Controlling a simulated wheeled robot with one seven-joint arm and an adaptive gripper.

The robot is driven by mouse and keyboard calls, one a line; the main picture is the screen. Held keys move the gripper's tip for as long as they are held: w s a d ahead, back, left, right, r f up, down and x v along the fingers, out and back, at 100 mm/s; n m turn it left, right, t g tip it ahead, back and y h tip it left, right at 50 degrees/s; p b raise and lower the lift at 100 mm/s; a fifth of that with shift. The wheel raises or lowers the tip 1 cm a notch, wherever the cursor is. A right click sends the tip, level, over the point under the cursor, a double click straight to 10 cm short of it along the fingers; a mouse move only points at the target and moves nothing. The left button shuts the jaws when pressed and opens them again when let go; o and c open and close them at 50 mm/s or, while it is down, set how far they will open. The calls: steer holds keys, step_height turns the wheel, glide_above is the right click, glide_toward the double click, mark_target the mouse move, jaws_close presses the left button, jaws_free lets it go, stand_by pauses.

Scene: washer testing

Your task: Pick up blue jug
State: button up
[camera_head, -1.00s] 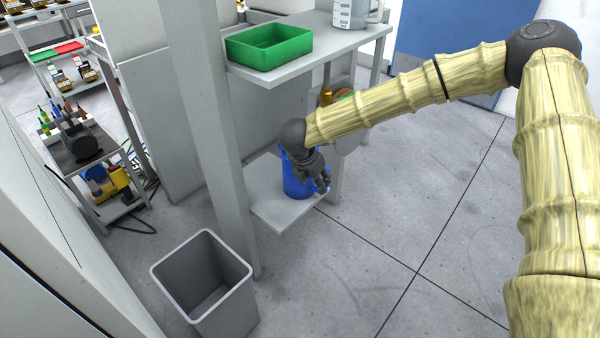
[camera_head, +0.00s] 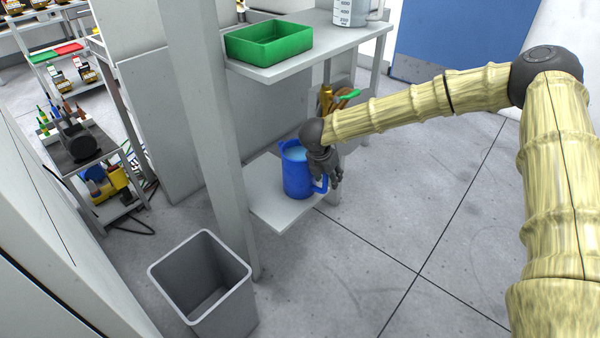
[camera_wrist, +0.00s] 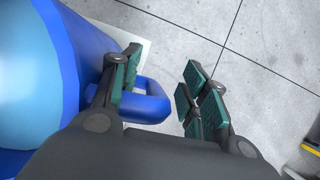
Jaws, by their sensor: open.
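The blue jug (camera_head: 295,172) stands upright on the low grey shelf (camera_head: 270,212) in the head view, with light blue showing inside its top. Its handle (camera_head: 320,185) points right, toward my gripper (camera_head: 330,175). In the wrist view the jug (camera_wrist: 75,45) fills the left side and its handle (camera_wrist: 150,104) reaches in between the fingers. My gripper (camera_wrist: 160,90) is open, with one green-padded finger over the handle near the jug body and the other to the right, apart from the handle. Whether the left finger touches the handle, I cannot tell.
A grey upright post (camera_head: 205,120) stands left of the shelf. An upper shelf (camera_head: 300,60) with a green bin (camera_head: 268,43) and a clear measuring jug (camera_head: 352,12) is above. A grey waste bin (camera_head: 205,280) stands at front left. The floor to the right is clear.

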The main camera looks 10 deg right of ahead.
steer(key=shift+f, duration=0.15)
jaws_close()
steer(key=shift+w, duration=0.1)
stand_by(0.3)
